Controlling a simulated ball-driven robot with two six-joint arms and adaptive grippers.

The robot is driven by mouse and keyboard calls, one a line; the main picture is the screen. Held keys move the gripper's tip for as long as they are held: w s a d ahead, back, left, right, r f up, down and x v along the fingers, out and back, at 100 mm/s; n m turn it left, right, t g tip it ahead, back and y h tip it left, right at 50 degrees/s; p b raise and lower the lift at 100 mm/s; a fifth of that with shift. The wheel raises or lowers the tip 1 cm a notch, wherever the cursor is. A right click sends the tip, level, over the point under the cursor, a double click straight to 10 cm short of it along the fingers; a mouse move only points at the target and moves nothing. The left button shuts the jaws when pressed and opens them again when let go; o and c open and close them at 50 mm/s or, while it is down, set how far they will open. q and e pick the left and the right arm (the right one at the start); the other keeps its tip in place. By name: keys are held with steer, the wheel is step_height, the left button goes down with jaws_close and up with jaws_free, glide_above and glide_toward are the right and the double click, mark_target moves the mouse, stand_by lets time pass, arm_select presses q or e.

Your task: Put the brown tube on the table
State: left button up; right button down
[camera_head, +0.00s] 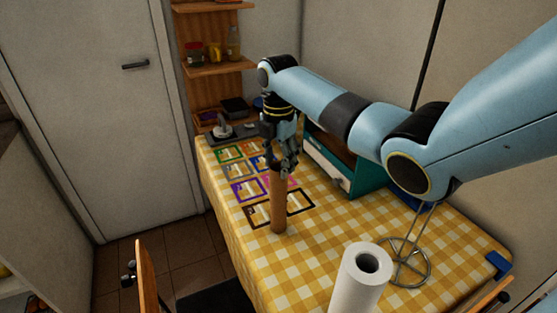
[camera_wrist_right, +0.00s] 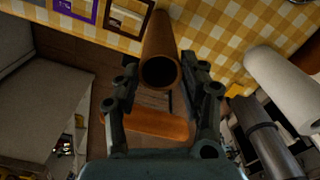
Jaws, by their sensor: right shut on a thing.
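The brown tube (camera_head: 278,205) is upright over the table (camera_head: 243,256), which has a yellow checked cloth. Its lower end is at the cloth near the front left edge, beside the brown-framed rectangle (camera_head: 310,205); I cannot tell whether it touches. My right gripper (camera_head: 280,168) is shut on the tube's top end from above. In the right wrist view the tube (camera_wrist_right: 160,45) shows its open round end between the fingers of the right gripper (camera_wrist_right: 158,85). My left gripper is not in view.
A white paper roll (camera_head: 355,285) stands at the table's front, with a wire stand (camera_head: 405,262) to its right. A teal box (camera_head: 345,170) stands behind. Several coloured frames lie on the cloth. A wooden chair (camera_head: 148,275) is at the front left. Wooden shelves (camera_head: 215,68) stand at the back.

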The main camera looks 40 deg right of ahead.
steer(key=c, duration=0.7)
jaws_free()
step_height(320, 180, up, 12)
steer(key=shift+b, duration=0.45)
